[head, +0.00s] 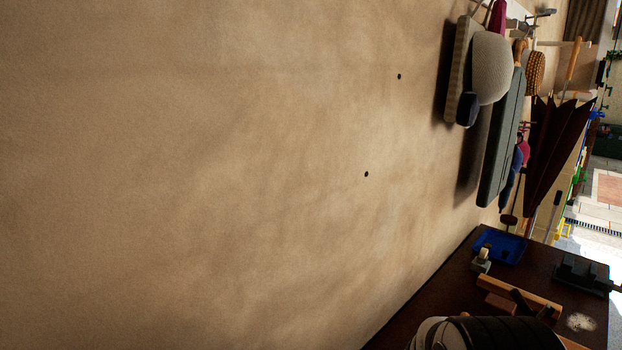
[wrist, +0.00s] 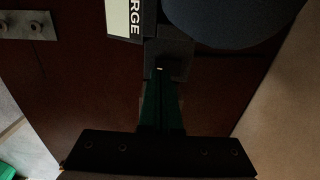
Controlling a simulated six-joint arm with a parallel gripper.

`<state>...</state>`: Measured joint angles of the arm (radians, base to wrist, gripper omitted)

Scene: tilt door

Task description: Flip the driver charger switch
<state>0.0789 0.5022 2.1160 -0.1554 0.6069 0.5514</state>
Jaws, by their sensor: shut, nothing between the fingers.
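The driver charger's light label (wrist: 128,18), reading "RGE" in the visible part, shows at the top of the wrist view. A dark block (wrist: 172,58) adjoins it below. My gripper (wrist: 160,72) is shut and empty, its green fingers pointing up the picture. Their tips are at or over the dark block; I cannot tell whether they touch. The switch itself cannot be made out in the shadow. A dark rounded body (wrist: 232,20) stands right of the label. The charger is not clearly visible in the head view.
In the sideways head view, a dark bench (head: 455,270) holds a blue tray (head: 500,245), a wooden bar (head: 520,295) and a dark vise-like object (head: 580,275). Tools hang along the wall (head: 200,170). The wrist view shows a metal strip (wrist: 28,25) at top left.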

